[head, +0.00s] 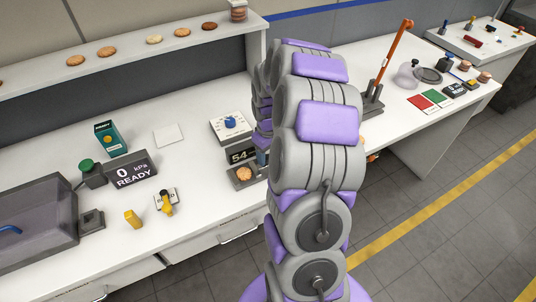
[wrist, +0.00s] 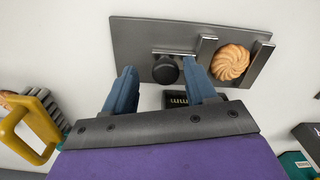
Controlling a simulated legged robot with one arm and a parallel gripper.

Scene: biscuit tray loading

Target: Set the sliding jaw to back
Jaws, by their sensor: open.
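In the wrist view a dark gauge plate (wrist: 135,35) carries a round black knob (wrist: 166,70), joined by a bar to the upright sliding jaw (wrist: 205,50). A round swirled biscuit (wrist: 230,62) lies between this jaw and a second upright jaw (wrist: 261,62); whether they touch it is unclear. My gripper (wrist: 159,68) is open, its two blue fingers on either side of the knob, the right fingertip close to the sliding jaw's bar. In the head view the biscuit (head: 244,174) shows on the gauge, but my arm hides most of my gripper.
A display reading 54 (head: 242,155) and a white dial box (head: 230,125) stand close behind the gauge. A pressure display (head: 131,172), yellow pieces (head: 133,218) and a grey box (head: 35,228) are left. An orange lever (head: 393,55) stands right of my arm.

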